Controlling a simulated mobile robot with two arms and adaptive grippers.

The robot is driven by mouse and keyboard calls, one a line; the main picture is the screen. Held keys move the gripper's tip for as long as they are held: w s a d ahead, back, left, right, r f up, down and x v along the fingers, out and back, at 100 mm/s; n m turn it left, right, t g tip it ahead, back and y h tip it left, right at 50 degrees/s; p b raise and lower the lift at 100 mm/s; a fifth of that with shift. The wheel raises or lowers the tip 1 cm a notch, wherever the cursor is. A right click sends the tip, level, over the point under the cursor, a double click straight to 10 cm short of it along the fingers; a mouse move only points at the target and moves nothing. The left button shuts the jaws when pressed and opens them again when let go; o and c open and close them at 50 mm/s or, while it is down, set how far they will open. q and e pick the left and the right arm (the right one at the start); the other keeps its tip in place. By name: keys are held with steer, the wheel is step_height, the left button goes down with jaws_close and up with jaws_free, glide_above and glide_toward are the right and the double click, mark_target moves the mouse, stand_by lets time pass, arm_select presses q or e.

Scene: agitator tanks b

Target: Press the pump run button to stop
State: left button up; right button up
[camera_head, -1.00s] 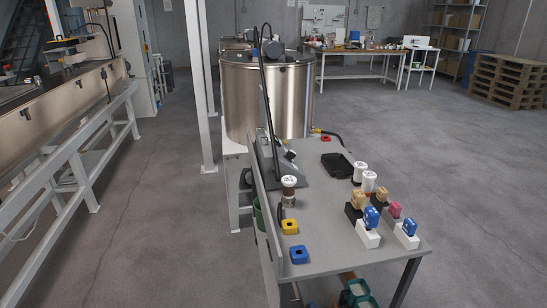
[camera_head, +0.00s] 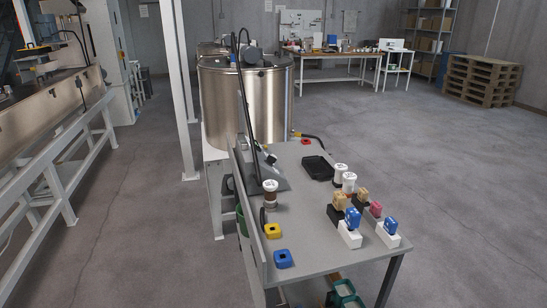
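I cannot make out a pump run button for certain in the head view. A steel tank (camera_head: 245,104) with a motor on its lid stands beyond a grey table (camera_head: 325,255). A grey sloped unit (camera_head: 272,178) stands near the table's left edge. Neither of my grippers shows.
A black tray (camera_head: 318,168), white-lidded jars (camera_head: 341,173) and several stamp-like blocks (camera_head: 350,231) are on the table. A white post (camera_head: 180,90) stands left of the tank. A long white-framed trough (camera_head: 45,115) runs along the left.

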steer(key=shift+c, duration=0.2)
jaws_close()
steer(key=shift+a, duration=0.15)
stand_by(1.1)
